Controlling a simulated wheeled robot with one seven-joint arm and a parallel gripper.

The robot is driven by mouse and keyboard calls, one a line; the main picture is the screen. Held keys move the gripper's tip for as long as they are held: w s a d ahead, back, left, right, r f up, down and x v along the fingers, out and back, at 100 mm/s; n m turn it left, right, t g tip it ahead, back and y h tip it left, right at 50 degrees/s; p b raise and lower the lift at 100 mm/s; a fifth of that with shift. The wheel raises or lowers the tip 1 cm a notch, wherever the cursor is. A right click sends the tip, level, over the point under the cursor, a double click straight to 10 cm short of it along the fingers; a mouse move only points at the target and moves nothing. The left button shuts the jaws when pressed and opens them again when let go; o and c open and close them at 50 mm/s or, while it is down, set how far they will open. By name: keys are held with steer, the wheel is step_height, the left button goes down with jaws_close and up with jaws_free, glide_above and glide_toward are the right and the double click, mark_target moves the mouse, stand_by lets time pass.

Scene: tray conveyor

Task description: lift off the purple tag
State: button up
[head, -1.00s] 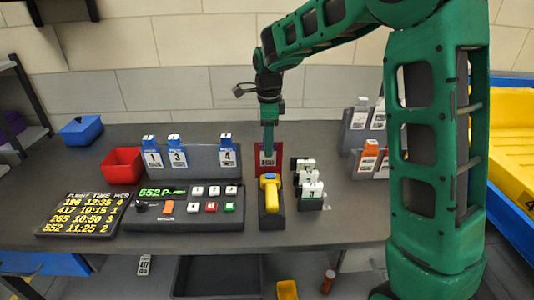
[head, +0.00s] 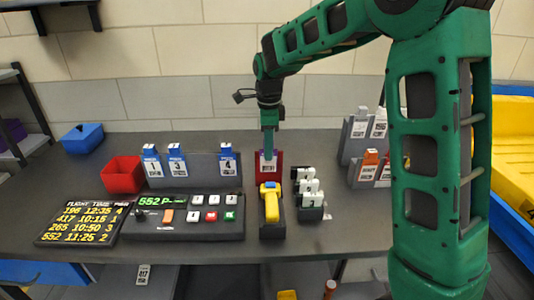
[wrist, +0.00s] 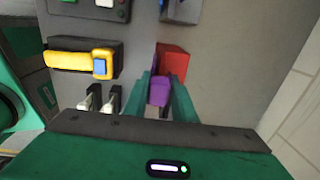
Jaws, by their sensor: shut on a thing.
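The purple tag (wrist: 159,92) sits between the two fingers of my gripper (wrist: 161,98) in the wrist view. The fingers are shut on it. A red holder (wrist: 174,62) is right beside the tag; I cannot tell whether they still touch. In the head view my gripper (head: 269,152) points down at the red holder (head: 279,158) in the middle of the counter. A white label (head: 267,169) shows below the fingertips, and the fingers hide most of the tag's top.
A dark rack with blue-topped tags (head: 175,160) stands left of the holder. A yellow scanner (head: 270,204) in its cradle and a block of white stamps (head: 309,193) stand in front. A grey rack (head: 360,130) is to the right. A red bin (head: 122,176) is at left.

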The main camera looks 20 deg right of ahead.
step_height(320, 180, up, 6)
steer(key=shift+s+f, duration=0.15)
steer(key=s+a, duration=0.3)
steer(key=s, duration=1)
steer(key=shift+s+a, duration=0.35)
steer(key=shift+a, duration=0.05)
step_height(320, 180, up, 6)
steer(key=shift+r, duration=0.25)
stand_by(0.5)
